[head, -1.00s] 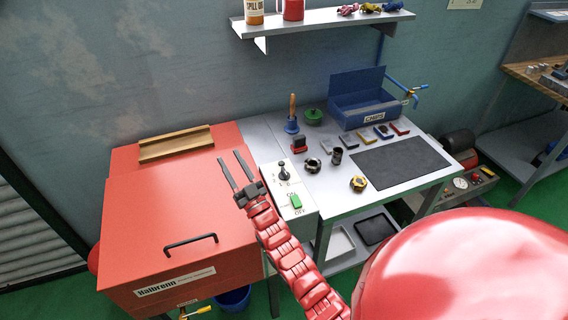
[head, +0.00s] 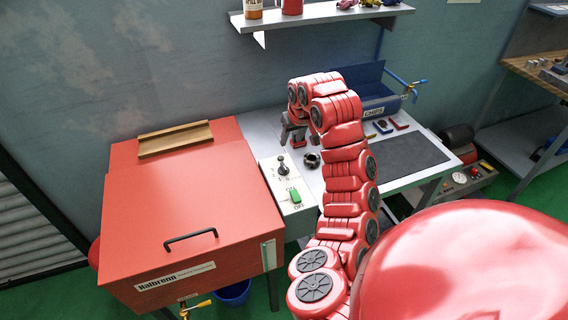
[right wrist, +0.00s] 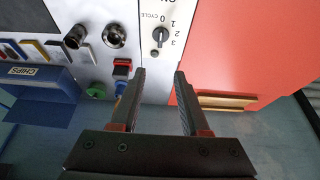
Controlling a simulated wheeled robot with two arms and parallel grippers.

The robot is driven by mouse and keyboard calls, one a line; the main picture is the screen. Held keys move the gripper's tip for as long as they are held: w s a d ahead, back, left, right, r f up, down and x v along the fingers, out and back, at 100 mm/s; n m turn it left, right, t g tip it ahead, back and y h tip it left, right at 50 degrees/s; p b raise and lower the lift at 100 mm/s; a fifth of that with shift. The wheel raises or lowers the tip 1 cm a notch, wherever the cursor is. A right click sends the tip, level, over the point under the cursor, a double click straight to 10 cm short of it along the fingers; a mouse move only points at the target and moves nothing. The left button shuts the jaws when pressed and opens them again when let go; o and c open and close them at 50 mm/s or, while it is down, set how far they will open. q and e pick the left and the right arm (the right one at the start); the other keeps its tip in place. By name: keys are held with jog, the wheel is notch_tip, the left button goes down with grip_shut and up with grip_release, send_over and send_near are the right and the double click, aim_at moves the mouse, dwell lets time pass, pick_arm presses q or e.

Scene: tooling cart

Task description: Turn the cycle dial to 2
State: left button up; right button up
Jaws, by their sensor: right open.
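The cycle dial (head: 282,170) is a small black knob on the white panel beside the red cabinet. It also shows in the right wrist view (right wrist: 160,35), near the printed numbers 0 to 3 and the word CYCLE; I cannot tell clearly which number it points to. My right gripper (head: 292,134) is above the far end of the panel, partly hidden by its own wrist. In the right wrist view the right gripper (right wrist: 160,74) is open and empty, with its tips apart from the dial. My left gripper is not in view.
A green switch (head: 295,195) marked ON and OFF is on the near panel. The red cabinet (head: 190,205) is left of it. A dark ring (head: 312,160), a red block (right wrist: 122,67) and the blue CHIPS box (right wrist: 40,82) are on the bench. A shelf hangs above.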

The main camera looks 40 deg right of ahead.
send_near(283, 165)
jog(key=x, duration=0.7)
jog(key=shift+w+d+f, duration=0.2)
jog(key=shift+f, duration=0.05)
jog(key=shift+w+f, duration=0.15)
jog(key=shift+f, duration=0.45)
grip_shut()
